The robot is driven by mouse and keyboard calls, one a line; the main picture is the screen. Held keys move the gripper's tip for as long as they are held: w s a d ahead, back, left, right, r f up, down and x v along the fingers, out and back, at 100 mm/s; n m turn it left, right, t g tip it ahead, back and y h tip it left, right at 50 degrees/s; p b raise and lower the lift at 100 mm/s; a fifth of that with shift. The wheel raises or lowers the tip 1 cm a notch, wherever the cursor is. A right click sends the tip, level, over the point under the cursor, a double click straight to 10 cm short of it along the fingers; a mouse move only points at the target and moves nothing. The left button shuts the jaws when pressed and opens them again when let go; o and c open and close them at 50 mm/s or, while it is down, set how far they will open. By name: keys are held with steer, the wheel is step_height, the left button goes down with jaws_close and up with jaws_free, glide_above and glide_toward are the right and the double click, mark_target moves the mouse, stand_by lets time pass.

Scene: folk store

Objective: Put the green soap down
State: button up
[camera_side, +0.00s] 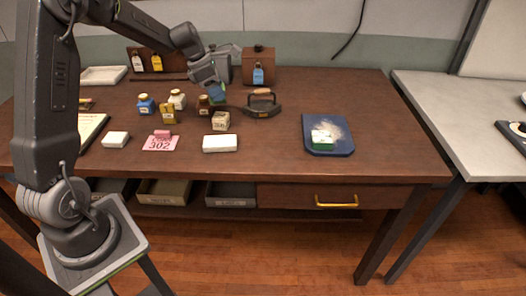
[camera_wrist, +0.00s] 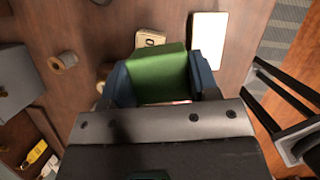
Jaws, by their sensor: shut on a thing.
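The green soap (camera_wrist: 158,72) is a green block between the two blue fingers of my gripper (camera_wrist: 157,82) in the wrist view. My gripper is shut on it.
A blue tray (camera_side: 342,150) with a white and green item lies at right. An iron (camera_side: 262,104), a small labelled block (camera_side: 221,121), a white block (camera_side: 220,143) and a pink 302 card (camera_side: 158,144) are near. The right front table top is clear.

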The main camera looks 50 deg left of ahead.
steer(key=s+d+m, duration=0.3)
steer(key=d, duration=0.4)
steer(key=shift+h, duration=0.4)
steer(key=w+d+f, duration=0.2)
steer(key=d, duration=0.1)
steer(key=w+d+f, duration=0.2)
steer(key=d+f, duration=0.1)
steer(key=w+d+f, duration=0.2)
steer(key=d, duration=0.1)
steer(key=shift+d+f, duration=0.15)
steer(key=shift+d, duration=0.1)
steer(key=shift+f, duration=2.05)
steer(key=shift+f, duration=0.15)
steer(key=o, duration=1)
